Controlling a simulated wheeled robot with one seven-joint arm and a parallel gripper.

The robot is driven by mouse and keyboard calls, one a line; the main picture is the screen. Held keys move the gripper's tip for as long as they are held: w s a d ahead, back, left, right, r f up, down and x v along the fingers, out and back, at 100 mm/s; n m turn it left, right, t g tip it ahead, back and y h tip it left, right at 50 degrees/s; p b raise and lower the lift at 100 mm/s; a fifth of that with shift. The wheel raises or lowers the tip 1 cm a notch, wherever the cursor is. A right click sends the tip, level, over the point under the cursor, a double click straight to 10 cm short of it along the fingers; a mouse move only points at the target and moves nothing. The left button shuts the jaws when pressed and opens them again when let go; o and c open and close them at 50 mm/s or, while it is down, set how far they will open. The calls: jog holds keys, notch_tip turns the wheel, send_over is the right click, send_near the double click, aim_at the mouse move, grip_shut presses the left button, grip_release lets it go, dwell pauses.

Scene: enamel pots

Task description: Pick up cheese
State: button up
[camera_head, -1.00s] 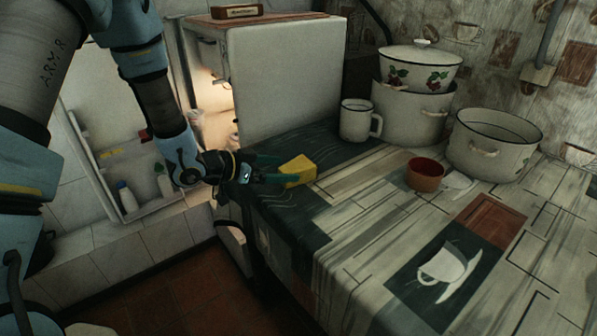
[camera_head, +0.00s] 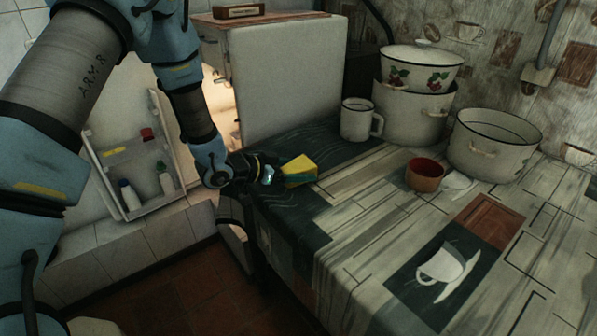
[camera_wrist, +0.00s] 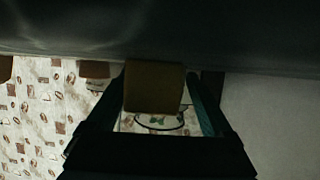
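No clear cheese shows; the block is a yellow sponge-like piece (camera_head: 299,167) with a green lower side, lying on the table's far left part. My gripper (camera_head: 277,176) is low at the table's left edge, pointing right at the block, very close to its left side. In the wrist view the block (camera_wrist: 154,87) looks brown and dim, in line with the space between my two fingers (camera_wrist: 157,100). The fingers stand apart, one on each side. Whether they touch the block is too dark to tell.
A white mug (camera_head: 357,120) stands behind the block. An open fridge (camera_head: 280,85) stands behind. The front table (camera_head: 350,250) is clear.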

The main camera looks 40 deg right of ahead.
jog(key=c, duration=0.9)
jog(key=shift+o, duration=0.2)
jog(key=shift+r, duration=0.1)
